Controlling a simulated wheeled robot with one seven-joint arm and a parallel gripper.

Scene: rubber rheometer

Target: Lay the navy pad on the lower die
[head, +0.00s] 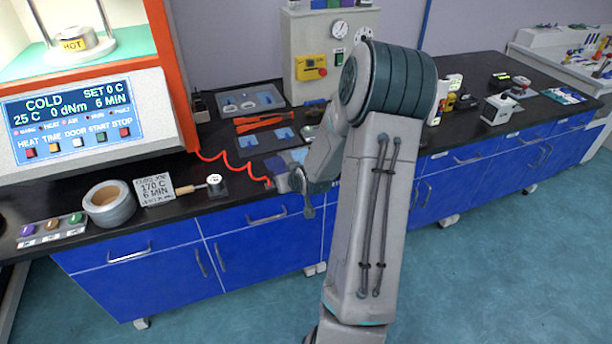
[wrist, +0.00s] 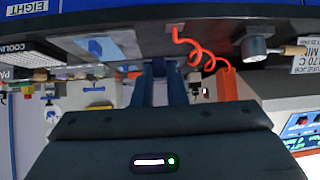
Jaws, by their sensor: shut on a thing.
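My gripper (head: 284,184) is near the front edge of the black bench, partly hidden by my arm in the head view. In the wrist view its two blue-grey fingers (wrist: 160,68) point away from the camera, slightly apart. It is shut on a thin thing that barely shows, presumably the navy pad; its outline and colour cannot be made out. The heated chamber at the upper left holds a metal cylinder (head: 75,42) with a HOT label, apparently the lower die. My gripper is well to the right of it and lower.
The orange-framed machine (head: 85,115) reads COLD, 25 C. A red coiled cord (head: 225,160) runs along the bench beside my gripper. Trays with blue pieces (head: 250,100) lie behind it. A tape roll (head: 108,205), a sign (head: 154,192) and a wooden-handled tool (head: 188,189) stand to the left.

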